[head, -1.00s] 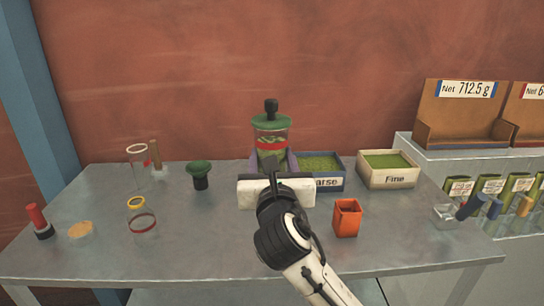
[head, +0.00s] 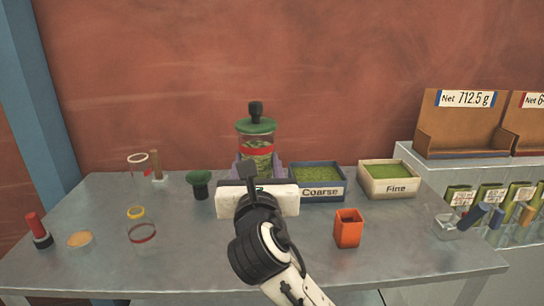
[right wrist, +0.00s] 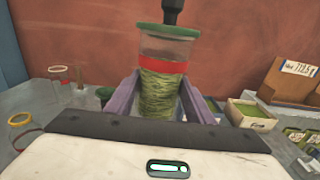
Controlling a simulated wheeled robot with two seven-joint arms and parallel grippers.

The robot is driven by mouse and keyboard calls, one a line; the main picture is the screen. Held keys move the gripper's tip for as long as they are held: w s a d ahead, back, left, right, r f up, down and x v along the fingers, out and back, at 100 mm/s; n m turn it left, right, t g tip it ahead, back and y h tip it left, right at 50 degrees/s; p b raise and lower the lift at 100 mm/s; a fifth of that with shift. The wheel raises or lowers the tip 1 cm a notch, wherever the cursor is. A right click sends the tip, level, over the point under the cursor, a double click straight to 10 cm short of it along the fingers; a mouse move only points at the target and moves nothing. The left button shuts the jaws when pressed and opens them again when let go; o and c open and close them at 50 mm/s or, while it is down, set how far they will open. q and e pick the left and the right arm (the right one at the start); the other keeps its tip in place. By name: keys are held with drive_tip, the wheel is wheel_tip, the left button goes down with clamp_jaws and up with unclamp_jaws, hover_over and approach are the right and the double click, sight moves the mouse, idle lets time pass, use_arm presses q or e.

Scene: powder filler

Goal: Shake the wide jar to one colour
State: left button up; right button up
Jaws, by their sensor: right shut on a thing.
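The wide jar (head: 257,143) is clear, with a green lid, a dark knob on top and a red band. It holds green powder with lighter and darker streaks. My right gripper (head: 250,170) is shut on the jar, with a purple finger on each side of its lower part. In the right wrist view the jar (right wrist: 165,85) stands between the purple fingers (right wrist: 160,105) and leans slightly. The jar's bottom is hidden behind the white gripper body. My left gripper is in neither view.
The Coarse bin (head: 320,192) and Fine bin (head: 390,190) stand right of the jar. An orange cup (head: 348,230) is in front of them. A green funnel (head: 200,183) and clear cylinders (head: 142,228) stand left. The table's front middle is clear.

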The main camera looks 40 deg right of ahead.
drive_tip(key=shift+a+r, duration=0.1)
drive_tip(key=shift+a, duration=0.3)
drive_tip(key=shift+d, duration=4.55)
drive_tip(key=shift+a, duration=2.25)
drive_tip(key=shift+a, duration=0.1)
drive_tip(key=shift+a, duration=2.2)
drive_tip(key=d, duration=0.9)
drive_tip(key=shift+a, duration=2.2)
